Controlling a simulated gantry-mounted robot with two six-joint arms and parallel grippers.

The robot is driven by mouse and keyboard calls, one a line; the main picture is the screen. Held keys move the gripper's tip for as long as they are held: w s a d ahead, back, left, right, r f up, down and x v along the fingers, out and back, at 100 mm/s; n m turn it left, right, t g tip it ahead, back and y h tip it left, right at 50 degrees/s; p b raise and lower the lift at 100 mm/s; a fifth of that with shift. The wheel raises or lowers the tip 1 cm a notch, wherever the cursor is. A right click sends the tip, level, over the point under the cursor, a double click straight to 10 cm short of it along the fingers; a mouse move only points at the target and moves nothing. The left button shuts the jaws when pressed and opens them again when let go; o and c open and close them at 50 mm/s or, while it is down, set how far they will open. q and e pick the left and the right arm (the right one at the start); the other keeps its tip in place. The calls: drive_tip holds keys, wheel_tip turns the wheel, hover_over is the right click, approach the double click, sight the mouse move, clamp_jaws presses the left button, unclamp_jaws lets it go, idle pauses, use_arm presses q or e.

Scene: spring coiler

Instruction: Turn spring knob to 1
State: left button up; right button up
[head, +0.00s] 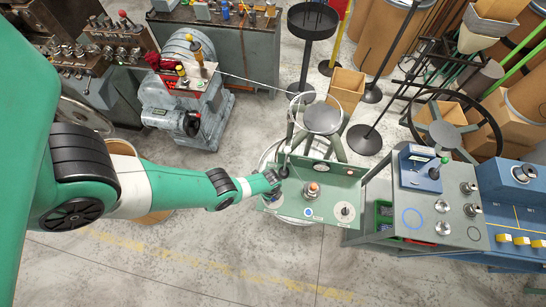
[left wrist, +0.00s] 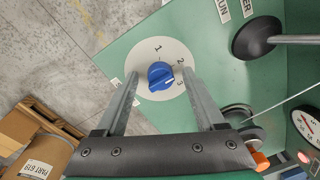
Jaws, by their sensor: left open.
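The blue spring knob (left wrist: 160,75) sits on a white round dial marked 1, 2 and 3 in the left wrist view. Its white pointer mark faces right, close to the 3. My left gripper (left wrist: 161,73) is open, with one finger on each side of the knob and gaps visible between the fingers and the knob. I cannot tell how far the fingertips are above the panel. In the head view my left gripper (head: 281,173) is over the left end of the green spring coiler panel (head: 328,178); the knob cannot be made out there. My right gripper is not in view.
Near the knob are a black round knob with a rod (left wrist: 257,38), a wire, an orange part (left wrist: 261,160) and a gauge (left wrist: 308,124). A grey cabinet with controls (head: 440,232) stands right of the panel. Floor is clear in front.

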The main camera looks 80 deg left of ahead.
use_arm(q)
clamp_jaws()
drive_tip(key=shift+n, duration=0.3)
drive_tip(key=n+b, duration=0.1)
drive_tip(key=n, duration=1)
drive_tip(key=shift+d+b, duration=0.1)
drive_tip(key=shift+b, duration=0.2)
drive_tip(key=shift+n, duration=0.3)
unclamp_jaws()
drive_tip(key=shift+w, duration=0.1)
